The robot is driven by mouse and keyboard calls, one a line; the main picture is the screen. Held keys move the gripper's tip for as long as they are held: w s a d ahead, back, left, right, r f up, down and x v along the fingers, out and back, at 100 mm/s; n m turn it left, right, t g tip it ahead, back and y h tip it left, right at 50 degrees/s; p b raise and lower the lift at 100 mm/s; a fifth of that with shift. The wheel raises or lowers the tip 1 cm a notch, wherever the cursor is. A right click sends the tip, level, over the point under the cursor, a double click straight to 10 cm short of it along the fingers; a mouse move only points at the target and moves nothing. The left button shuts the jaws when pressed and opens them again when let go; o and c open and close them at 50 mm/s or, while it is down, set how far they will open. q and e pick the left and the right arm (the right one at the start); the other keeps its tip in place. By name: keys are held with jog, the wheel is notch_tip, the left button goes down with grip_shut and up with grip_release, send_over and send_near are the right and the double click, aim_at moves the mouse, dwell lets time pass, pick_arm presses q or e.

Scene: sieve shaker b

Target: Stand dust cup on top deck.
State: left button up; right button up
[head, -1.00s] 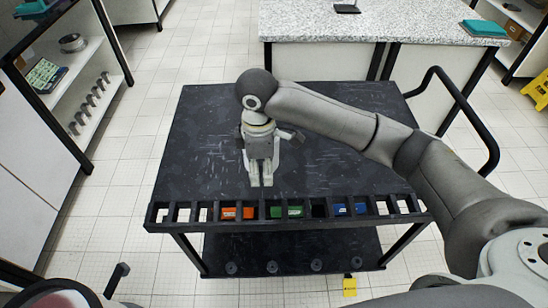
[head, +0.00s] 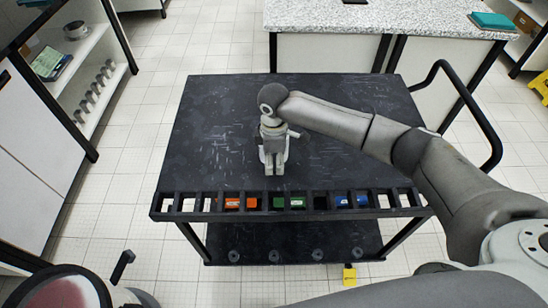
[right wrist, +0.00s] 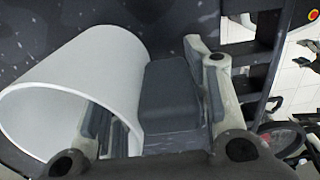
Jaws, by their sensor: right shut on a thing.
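My right gripper (head: 274,170) points down over the black top deck (head: 345,165) of the cart, near its front rail. In the right wrist view a wide, pale white cylinder, which looks like the dust cup (right wrist: 105,55), lies on the left with its open end toward the camera. The right gripper (right wrist: 150,95) is shut on the cup's wall, with the left finger seen inside the opening. The cup is largely hidden by the gripper in the head view. I cannot tell whether its base touches the deck. My left gripper is not in view.
A slotted rail (head: 182,205) with orange, green and blue items runs along the deck's front. A black handle (head: 478,115) stands at the right. The deck around the gripper is mostly clear. A speckled counter (head: 390,18) stands behind and a shelf unit (head: 95,55) at left.

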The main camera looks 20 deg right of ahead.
jog(key=shift+f, duration=0.1)
jog(key=o, duration=1.3)
notch_tip(320, 180, up, 12)
jog(key=shift+r+b, duration=0.15)
jog(key=shift+b, duration=0.55)
